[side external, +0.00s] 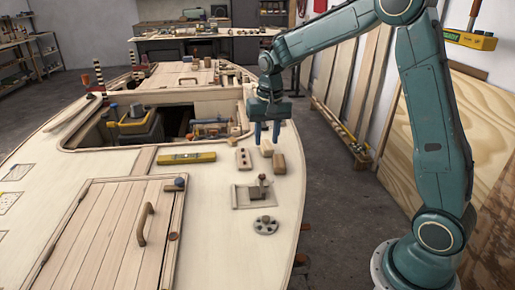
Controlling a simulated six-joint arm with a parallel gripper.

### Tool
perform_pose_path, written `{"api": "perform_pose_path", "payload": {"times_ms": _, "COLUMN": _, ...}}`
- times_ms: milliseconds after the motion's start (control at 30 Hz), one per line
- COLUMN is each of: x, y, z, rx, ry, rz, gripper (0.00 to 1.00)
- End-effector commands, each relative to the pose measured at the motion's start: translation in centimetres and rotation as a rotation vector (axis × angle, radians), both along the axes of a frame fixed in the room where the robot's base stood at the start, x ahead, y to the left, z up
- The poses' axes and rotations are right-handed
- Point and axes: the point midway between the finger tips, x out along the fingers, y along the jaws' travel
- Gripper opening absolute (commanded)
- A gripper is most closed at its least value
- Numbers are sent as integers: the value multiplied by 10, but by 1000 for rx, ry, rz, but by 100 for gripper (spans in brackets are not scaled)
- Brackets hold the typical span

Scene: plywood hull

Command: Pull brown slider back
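My gripper (266,141) hangs pointing down over the right side of the plywood deck, its two blue fingers apart with a gap between them. Just under and in front of it are small brown wooden blocks. One brown block (279,163) stands to the lower right of the fingers, and another brown block (266,151) is directly below the gap. I cannot tell which is the brown slider, or whether the fingertips touch the block below. No block shows clearly held between the fingers.
A pale block with dark dots (243,158) stands left of the fingers. A grey plate with a lever (255,193) and a round grey disc (265,225) lie nearer. A yellow level (186,158) lies left, by the open hatch with tools. A handled wooden hatch (95,240) fills the front left.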

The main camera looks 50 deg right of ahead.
Motion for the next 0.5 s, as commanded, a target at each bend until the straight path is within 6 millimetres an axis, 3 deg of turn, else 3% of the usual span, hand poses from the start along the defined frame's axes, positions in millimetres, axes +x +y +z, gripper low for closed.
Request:
{"api": "perform_pose_path", "payload": {"times_ms": 200, "x": 23, "y": -17, "z": -40, "rx": 14, "ry": 52, "rz": -82, "gripper": 35}}
{"api": "perform_pose_path", "payload": {"times_ms": 500, "x": 32, "y": -24, "z": -58, "rx": 19, "ry": 71, "rz": -119, "gripper": 35}}
